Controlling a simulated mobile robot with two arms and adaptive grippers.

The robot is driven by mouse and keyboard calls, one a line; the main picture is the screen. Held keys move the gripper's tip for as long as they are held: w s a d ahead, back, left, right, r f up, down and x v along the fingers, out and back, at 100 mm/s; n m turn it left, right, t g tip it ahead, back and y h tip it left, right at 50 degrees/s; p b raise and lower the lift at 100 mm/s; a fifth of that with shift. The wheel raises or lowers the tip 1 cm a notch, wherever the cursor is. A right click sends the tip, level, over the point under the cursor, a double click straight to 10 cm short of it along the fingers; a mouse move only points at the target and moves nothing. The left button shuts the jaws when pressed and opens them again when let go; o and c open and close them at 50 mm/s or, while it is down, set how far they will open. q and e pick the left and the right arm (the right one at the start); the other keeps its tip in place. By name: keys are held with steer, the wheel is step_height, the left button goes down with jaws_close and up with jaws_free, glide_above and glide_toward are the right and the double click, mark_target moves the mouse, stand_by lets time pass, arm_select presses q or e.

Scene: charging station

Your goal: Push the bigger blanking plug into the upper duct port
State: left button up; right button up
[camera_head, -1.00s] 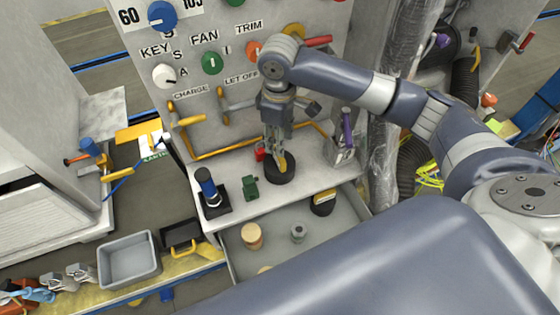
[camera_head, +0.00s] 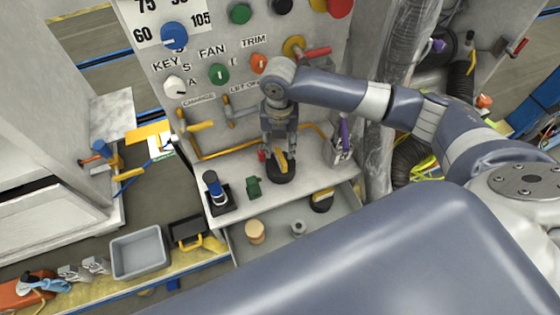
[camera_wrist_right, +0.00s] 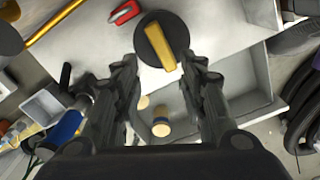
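The bigger blanking plug (camera_head: 283,174) appears to be the black disc with a yellow bar handle on the shelf below the console. In the right wrist view the plug (camera_wrist_right: 153,37) lies flat just beyond the fingertips. My right gripper (camera_head: 280,148) points down over it. Its fingers (camera_wrist_right: 161,64) are spread apart with nothing clamped between them. A second black plug (camera_head: 321,205) with a yellow handle lies in the drawer below. I cannot clearly identify the upper duct port; a dark round opening (camera_head: 440,48) shows at the upper right. My left gripper is out of view.
The shelf holds a blue-topped joystick (camera_head: 213,187), a green object (camera_head: 253,187) and a small holder with a purple-handled tool (camera_head: 343,143). The open drawer (camera_head: 270,250) holds a wooden cylinder (camera_head: 254,233) and a grey ring (camera_head: 298,228). A wrapped column (camera_head: 377,140) stands to the right.

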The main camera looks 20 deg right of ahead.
mark_target(281, 156)
steer(key=n, duration=0.4)
steer(key=shift+f+p, duration=0.15)
steer(key=shift+p, duration=0.25)
step_height(281, 156, down, 2)
steer(key=shift+f+n+p, duration=0.1)
steer(key=shift+n+p, duration=0.2)
steer(key=f, duration=0.1)
steer(key=f+p, duration=0.1)
steer(key=f, duration=0.1)
steer(key=w+f, duration=0.1)
steer(key=shift+d+f, duration=0.35)
steer(key=shift+d, duration=0.05)
steer(key=shift+f, duration=0.25)
steer(key=shift+c, duration=0.5)
jaws_close()
